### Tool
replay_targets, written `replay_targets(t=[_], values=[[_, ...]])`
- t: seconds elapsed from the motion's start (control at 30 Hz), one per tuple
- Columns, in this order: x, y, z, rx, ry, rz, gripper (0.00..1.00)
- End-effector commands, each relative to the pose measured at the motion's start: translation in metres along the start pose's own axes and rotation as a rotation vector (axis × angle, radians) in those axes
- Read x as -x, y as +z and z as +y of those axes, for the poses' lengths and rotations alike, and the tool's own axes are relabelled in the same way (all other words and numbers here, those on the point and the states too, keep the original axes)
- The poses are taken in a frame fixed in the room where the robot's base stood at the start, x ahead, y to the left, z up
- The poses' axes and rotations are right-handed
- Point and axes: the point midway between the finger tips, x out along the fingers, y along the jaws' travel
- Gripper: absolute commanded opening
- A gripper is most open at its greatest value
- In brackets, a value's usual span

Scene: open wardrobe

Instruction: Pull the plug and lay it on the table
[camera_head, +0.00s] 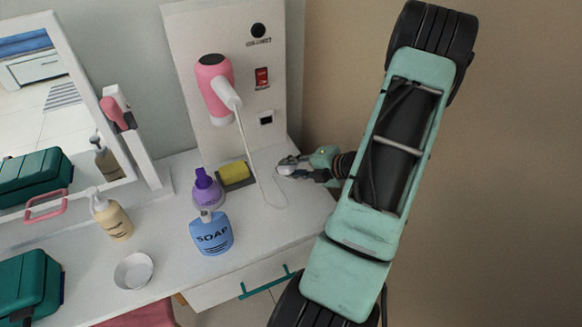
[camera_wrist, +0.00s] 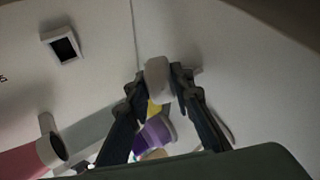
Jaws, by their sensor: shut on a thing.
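My gripper (camera_head: 291,166) is over the right part of the white table (camera_head: 165,262), close to the wall panel. It is shut on the plug, a small pale block between the fingertips; the plug (camera_wrist: 157,73) shows best in the wrist view. The wall socket (camera_head: 266,118) is empty and apart from the plug; it also shows in the wrist view (camera_wrist: 62,46). A pale cord (camera_head: 250,160) hangs from the pink hair dryer (camera_head: 211,86) and loops low at the table. I cannot tell whether the plug touches the table.
A yellow sponge (camera_head: 234,171) on a dark holder, a purple bottle (camera_head: 206,190) and a blue soap bottle (camera_head: 211,234) stand left of my gripper. A beige pump bottle (camera_head: 113,218), white bowl (camera_head: 133,271) and green case (camera_head: 28,287) are farther left. A red switch (camera_head: 262,78) is above the socket.

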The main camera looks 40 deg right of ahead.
Motion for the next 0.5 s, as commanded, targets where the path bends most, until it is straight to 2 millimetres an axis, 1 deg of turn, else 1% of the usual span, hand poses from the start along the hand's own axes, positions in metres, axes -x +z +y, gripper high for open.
replay_targets(t=[0.03,0.1,0.4,0.43,0.5], values=[[-0.0036,0.0001,-0.0057,0.000,0.000,0.000,0.00],[-0.0047,0.0000,-0.0075,0.000,0.000,0.000,0.00],[-0.0045,0.0001,-0.0074,0.000,0.000,0.000,0.00],[-0.0045,0.0001,-0.0074,0.000,0.001,0.000,0.22],[-0.0045,0.0001,-0.0074,0.000,0.001,0.000,0.30]])
